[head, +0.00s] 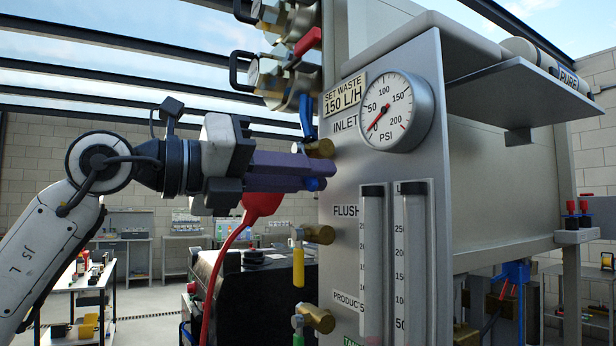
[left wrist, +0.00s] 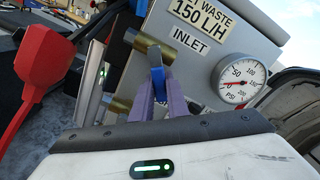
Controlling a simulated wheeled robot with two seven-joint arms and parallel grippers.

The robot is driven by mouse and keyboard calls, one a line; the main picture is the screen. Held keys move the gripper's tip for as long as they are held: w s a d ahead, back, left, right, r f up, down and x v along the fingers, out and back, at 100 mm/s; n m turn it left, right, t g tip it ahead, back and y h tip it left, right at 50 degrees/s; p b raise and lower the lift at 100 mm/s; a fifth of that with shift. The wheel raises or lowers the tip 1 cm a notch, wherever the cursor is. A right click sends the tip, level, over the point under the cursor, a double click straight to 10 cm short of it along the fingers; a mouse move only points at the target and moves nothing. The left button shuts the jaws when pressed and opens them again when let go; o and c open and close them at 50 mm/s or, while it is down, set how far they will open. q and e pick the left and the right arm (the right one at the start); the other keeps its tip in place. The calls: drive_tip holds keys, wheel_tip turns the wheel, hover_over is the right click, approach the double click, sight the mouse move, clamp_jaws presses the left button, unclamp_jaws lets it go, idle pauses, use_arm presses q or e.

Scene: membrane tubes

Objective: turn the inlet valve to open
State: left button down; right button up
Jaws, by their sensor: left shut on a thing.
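The inlet valve's brass body (head: 320,148) sticks out of the panel beside the INLET label (head: 345,125). My left gripper (head: 310,178) has its purple fingers just below that body, shut on the blue valve handle. A blue end of the handle (head: 318,184) shows at the fingertips; the fingers hide most of the rest. In the left wrist view the blue handle (left wrist: 156,65) runs from the brass body (left wrist: 151,44) down between the fingers. The pressure gauge (head: 392,112) has its red needle near 0. My right gripper is in neither view.
Another blue lever (head: 306,115) is just above the inlet body. Below are the flush valve (head: 318,234) with a yellow handle and the product valve (head: 318,318) with a green one. A red piece with a cable (head: 262,203) is behind the fingers. Flow tubes (head: 372,260) stand right.

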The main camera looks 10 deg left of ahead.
use_arm(q)
drive_tip(key=c, duration=1.7)
unclamp_jaws()
drive_tip(key=shift+a, duration=0.1)
drive_tip(key=shift+b+v, duration=1.35)
drive_tip(key=shift+v, duration=3.75)
drive_tip(key=shift+c, duration=0.6)
